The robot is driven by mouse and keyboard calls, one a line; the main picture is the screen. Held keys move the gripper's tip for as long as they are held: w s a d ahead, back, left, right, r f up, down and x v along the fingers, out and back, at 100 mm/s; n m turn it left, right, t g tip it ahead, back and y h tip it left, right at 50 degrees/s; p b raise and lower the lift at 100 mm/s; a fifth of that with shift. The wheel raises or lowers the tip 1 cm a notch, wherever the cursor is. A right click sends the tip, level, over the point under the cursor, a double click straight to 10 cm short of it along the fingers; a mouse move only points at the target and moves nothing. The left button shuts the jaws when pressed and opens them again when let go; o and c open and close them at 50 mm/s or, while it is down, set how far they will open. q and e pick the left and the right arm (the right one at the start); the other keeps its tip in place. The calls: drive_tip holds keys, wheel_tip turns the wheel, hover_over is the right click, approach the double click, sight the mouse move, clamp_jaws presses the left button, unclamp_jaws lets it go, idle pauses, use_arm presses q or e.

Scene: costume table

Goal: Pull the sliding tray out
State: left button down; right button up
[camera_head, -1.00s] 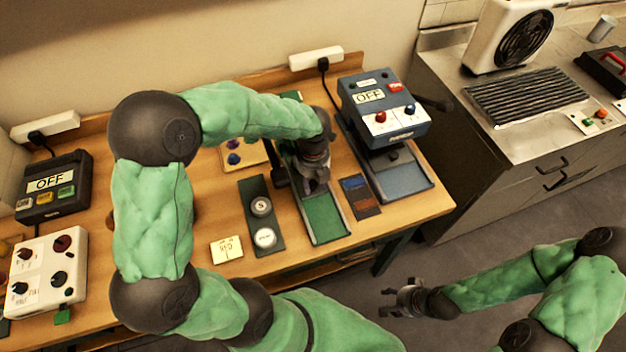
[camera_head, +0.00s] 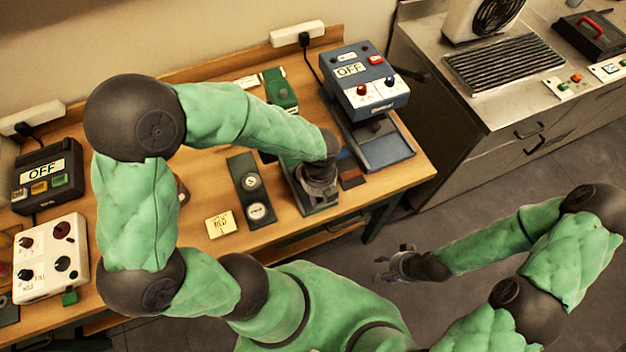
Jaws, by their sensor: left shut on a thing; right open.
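The sliding tray (camera_head: 326,208) is a long dark grey piece with a green bed, lying toward the table's front edge. A small green device (camera_head: 281,90) stands behind it. My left gripper (camera_head: 318,195) points down over the tray's front part and is shut on it. The gripper and forearm hide the grip point and most of the green bed. My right gripper (camera_head: 384,265) is open and empty, off the table in front of its right end.
A blue press (camera_head: 366,88) reading OFF stands right of the tray. A dark strip with two round white pieces (camera_head: 252,182) and a yellow note (camera_head: 220,224) lie left. A black OFF box (camera_head: 48,178) and white control box (camera_head: 50,262) are further left. Floor in front is clear.

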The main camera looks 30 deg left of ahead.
use_arm(q)
drive_tip(key=shift+s+d+f, duration=0.1)
drive_tip(key=shift+s+d, duration=0.05)
drive_tip(key=shift+s, duration=0.05)
drive_tip(key=c, duration=1.2)
unclamp_jaws()
drive_tip(key=shift+o, duration=1.1)
drive_tip(key=shift+d, duration=0.15)
drive_tip(key=shift+w+r, duration=0.1)
drive_tip(key=shift+r, duration=0.35)
wheel_tip(320, 180, up, 11)
drive_tip(key=shift+r, duration=0.15)
